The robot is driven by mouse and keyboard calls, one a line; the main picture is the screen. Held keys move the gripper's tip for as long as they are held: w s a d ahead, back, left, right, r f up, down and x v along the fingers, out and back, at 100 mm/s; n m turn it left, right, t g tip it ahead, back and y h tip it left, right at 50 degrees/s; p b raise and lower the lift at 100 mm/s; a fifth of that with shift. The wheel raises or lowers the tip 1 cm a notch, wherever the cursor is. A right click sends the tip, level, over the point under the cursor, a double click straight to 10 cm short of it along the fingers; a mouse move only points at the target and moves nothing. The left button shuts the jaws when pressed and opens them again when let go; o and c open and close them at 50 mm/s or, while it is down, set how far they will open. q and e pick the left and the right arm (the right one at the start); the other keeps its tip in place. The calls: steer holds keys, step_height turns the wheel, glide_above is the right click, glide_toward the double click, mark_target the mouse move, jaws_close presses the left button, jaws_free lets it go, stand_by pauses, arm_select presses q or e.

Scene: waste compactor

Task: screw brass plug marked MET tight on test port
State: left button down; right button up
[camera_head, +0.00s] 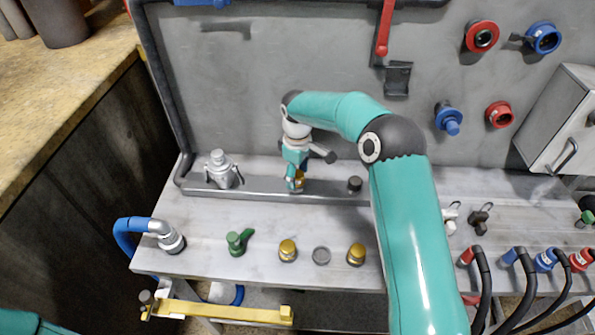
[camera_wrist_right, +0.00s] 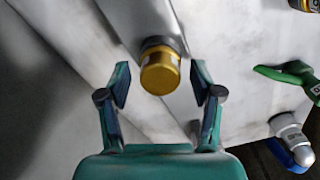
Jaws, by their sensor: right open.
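A brass plug (camera_wrist_right: 160,72) sits on a dark round fitting at the metal rail, between the fingers in the right wrist view. The fitting is mostly hidden under it. In the head view only a small bit of this brass plug (camera_head: 299,179) shows behind the fingers. My right gripper (camera_head: 295,184) points down over it. In the wrist view the right gripper (camera_wrist_right: 160,88) is open, with a gap on both sides of the plug. No MET marking is readable. My left gripper is out of view.
On the bench stand two more brass plugs (camera_head: 287,250) (camera_head: 356,254), a grey disc (camera_head: 321,256), a green-handled valve (camera_head: 238,242) and a blue hose elbow (camera_head: 165,236). A silver fitting (camera_head: 222,168) and a dark-capped port (camera_head: 354,185) flank my gripper along the rail.

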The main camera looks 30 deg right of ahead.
steer(key=n, duration=0.3)
steer(key=shift+p, duration=0.3)
steer(key=n, duration=0.2)
steer(key=shift+r+n+p, duration=0.1)
steer(key=shift+n+p, duration=0.3)
steer(key=shift+n, duration=1.2)
jaws_close()
steer(key=m, duration=0.2)
steer(key=m+b, duration=0.1)
steer(key=shift+f+m, duration=0.2)
steer(key=shift+m, duration=0.2)
steer(key=shift+r+m, duration=0.15)
steer(key=shift+m, duration=0.55)
